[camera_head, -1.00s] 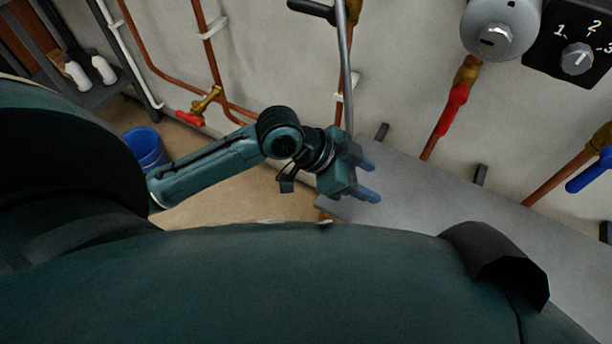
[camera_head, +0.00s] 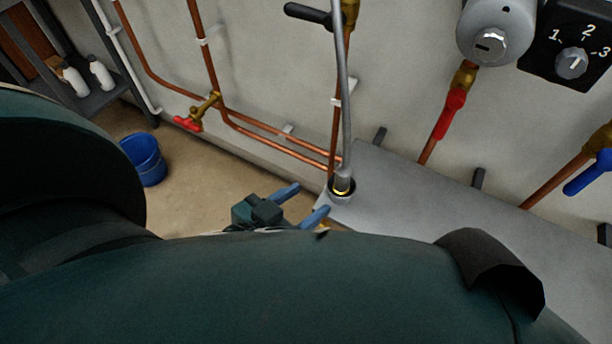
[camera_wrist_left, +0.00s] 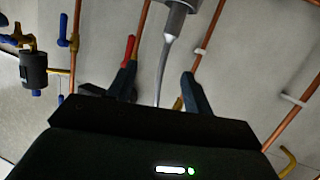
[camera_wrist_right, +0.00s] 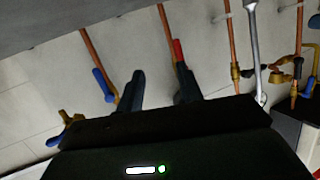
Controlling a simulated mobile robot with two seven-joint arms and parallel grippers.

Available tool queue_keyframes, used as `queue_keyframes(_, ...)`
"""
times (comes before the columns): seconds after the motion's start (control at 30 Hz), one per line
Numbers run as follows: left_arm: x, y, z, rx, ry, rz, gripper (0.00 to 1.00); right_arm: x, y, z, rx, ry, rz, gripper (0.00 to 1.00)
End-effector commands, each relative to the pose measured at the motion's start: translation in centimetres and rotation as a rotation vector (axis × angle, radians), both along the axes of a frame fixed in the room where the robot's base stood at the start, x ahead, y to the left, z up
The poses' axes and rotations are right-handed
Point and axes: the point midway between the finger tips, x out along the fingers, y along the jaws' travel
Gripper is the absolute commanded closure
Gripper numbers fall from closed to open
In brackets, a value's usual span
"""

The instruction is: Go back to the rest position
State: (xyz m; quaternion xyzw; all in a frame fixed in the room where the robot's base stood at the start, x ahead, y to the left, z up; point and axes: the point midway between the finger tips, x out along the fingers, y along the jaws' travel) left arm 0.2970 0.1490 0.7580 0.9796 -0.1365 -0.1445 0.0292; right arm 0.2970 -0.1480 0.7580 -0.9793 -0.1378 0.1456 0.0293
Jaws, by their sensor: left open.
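My left gripper (camera_head: 301,204) is low in the middle of the head view, partly hidden by my own body. Its two blue fingers are apart with nothing between them. It is left of the grey ledge and apart from the hose end. In the left wrist view its dark fingers (camera_wrist_left: 160,88) are also spread and empty. My right gripper (camera_wrist_right: 160,84) shows only in the right wrist view. Its fingers are apart, with no object between them.
Copper pipes, a red-handled valve (camera_head: 188,123) and a dial box (camera_head: 572,45) are on the wall. A blue bucket (camera_head: 146,160) stands on the floor.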

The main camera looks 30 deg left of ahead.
Motion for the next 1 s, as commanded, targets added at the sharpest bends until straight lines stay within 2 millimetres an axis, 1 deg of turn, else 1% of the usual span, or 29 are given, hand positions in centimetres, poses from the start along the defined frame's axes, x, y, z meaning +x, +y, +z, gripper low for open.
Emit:
queue_keyframes(0.17,0.2,-0.2,1.6,0.019,0.040,-0.006,0.49,0.2,0.1,1.6,-0.018,0.042,0.003,0.64)
queue_keyframes(0.3,0.5,-0.4,3.2,0.054,0.115,-0.017,0.49,0.5,0.4,3.1,-0.053,0.114,0.013,0.64)
queue_keyframes(0.4,0.7,-0.5,3.8,0.084,0.172,-0.023,0.49,0.7,0.4,3.8,-0.082,0.171,0.021,0.64)
queue_keyframes(0.53,0.7,-0.5,4.1,0.115,0.234,-0.032,0.49,0.7,0.5,4.1,-0.115,0.233,0.029,0.64)
queue_keyframes(0.67,0.6,-0.6,4.0,0.134,0.275,-0.038,0.49,0.7,0.5,4.0,-0.135,0.274,0.035,0.64)
queue_keyframes(0.8,0.6,-0.6,3.6,0.141,0.291,-0.040,0.49,0.7,0.5,3.6,-0.142,0.289,0.037,0.64)
queue_keyframes(1.0,0.6,-0.6,3.6,0.141,0.291,-0.040,0.49,0.7,0.5,3.6,-0.142,0.289,0.037,0.64)
